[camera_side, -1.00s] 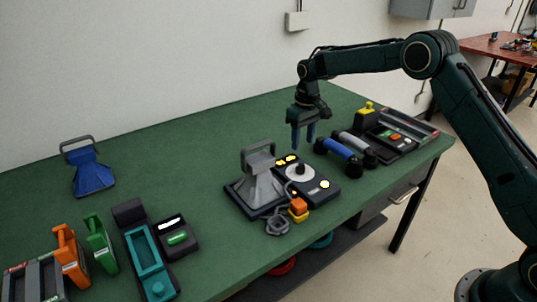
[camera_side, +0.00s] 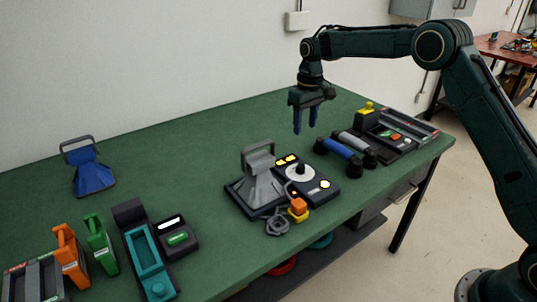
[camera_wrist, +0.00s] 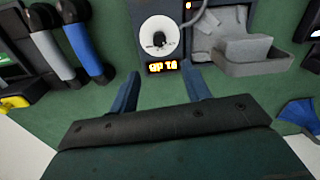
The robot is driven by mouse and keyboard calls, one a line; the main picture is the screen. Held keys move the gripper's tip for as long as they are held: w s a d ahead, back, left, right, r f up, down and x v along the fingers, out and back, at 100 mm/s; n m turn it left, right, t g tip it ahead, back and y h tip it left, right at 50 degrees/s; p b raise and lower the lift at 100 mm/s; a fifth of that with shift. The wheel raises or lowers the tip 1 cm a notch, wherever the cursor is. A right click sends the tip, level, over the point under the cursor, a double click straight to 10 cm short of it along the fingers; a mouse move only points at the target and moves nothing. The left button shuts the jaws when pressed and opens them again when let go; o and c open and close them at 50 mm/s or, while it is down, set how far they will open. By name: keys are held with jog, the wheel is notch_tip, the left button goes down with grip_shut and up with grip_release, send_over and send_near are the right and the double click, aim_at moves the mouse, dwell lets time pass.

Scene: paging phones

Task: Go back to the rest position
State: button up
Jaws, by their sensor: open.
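My gripper (camera_side: 306,124) is open and empty. In the side view it hangs pointing down above the back of the green table, behind the handsets and apart from everything. The dark base unit with a white dial (camera_side: 300,172) lies in front of my gripper, with lit yellow displays. Its dial (camera_wrist: 160,36) also shows at the top of the wrist view.
A grey holder (camera_side: 262,180) stands beside the dial unit. Blue (camera_side: 340,147) and grey handsets lie to the right, near a yellow-knobbed box (camera_side: 366,115). A blue holder (camera_side: 92,175) stands far left. Orange (camera_side: 71,256), green and teal devices sit front left. The back middle of the table is clear.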

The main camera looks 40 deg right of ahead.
jog(key=s+a+r+t, duration=0.2)
jog(key=s+r+t, duration=0.1)
jog(key=s+r, duration=1.4)
jog(key=s+f+m+t, duration=0.1)
jog(key=s+f, duration=0.3)
jog(key=s, duration=2)
jog(key=shift+a+t, duration=0.3)
jog(key=shift+t, duration=0.5)
jog(key=shift+c, duration=0.5)
